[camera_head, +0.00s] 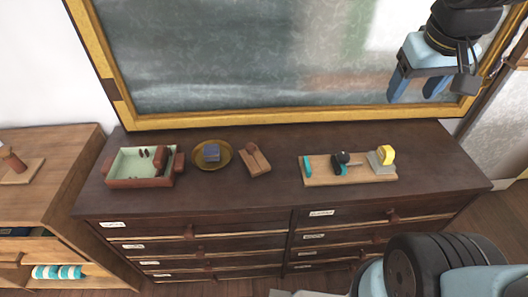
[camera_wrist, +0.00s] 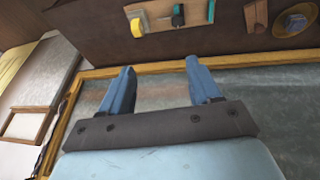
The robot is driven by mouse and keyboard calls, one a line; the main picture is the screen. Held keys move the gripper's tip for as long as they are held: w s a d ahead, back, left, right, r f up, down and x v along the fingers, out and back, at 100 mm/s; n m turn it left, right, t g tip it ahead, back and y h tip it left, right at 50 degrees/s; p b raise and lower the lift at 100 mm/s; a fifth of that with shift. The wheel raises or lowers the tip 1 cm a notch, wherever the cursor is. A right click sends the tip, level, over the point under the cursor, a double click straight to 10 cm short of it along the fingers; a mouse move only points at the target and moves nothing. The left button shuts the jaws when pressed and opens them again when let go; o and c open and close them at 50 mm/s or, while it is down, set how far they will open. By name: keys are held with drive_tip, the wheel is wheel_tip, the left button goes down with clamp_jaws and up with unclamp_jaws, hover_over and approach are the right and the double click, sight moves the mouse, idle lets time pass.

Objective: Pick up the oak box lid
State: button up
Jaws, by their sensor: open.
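No piece in view is plainly marked as the oak box lid, and I cannot tell which it is. A small brown wooden piece with a round knob (camera_head: 254,160) lies on the dark dresser top, right of a brass plate; it shows at the top right of the wrist view (camera_wrist: 255,15). Another light wooden slab with a knob (camera_head: 20,172) lies on the left cabinet. My gripper (camera_head: 410,92) is open and empty, raised at the upper right in front of the framed board. In the wrist view its fingers (camera_wrist: 160,68) are apart with nothing between them.
The dresser (camera_head: 232,192) also bears a green-lined box (camera_head: 138,183), the brass plate (camera_head: 224,148) with a blue block (camera_head: 211,152), and a wooden board (camera_head: 325,179) with a yellow roll (camera_head: 386,154) and tools. A gold-framed board (camera_head: 240,60) stands behind. The dresser's right end is clear.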

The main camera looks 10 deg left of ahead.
drive_tip(key=w+a+f+n+g+h, duration=0.2)
drive_tip(key=w+a+f+n+h, duration=0.1)
drive_tip(key=w+a+f+n, duration=0.4)
drive_tip(key=n+t+h, duration=0.5)
drive_tip(key=n+t, duration=0.3)
drive_tip(key=n, duration=1.1)
approach(249, 145)
drive_tip(key=x, duration=0.7)
drive_tip(key=shift+s+d, duration=0.15)
drive_tip(key=shift+a+x, duration=0.2)
drive_tip(key=shift+x, duration=2.45)
drive_tip(key=shift+c, duration=0.2)
clamp_jaws()
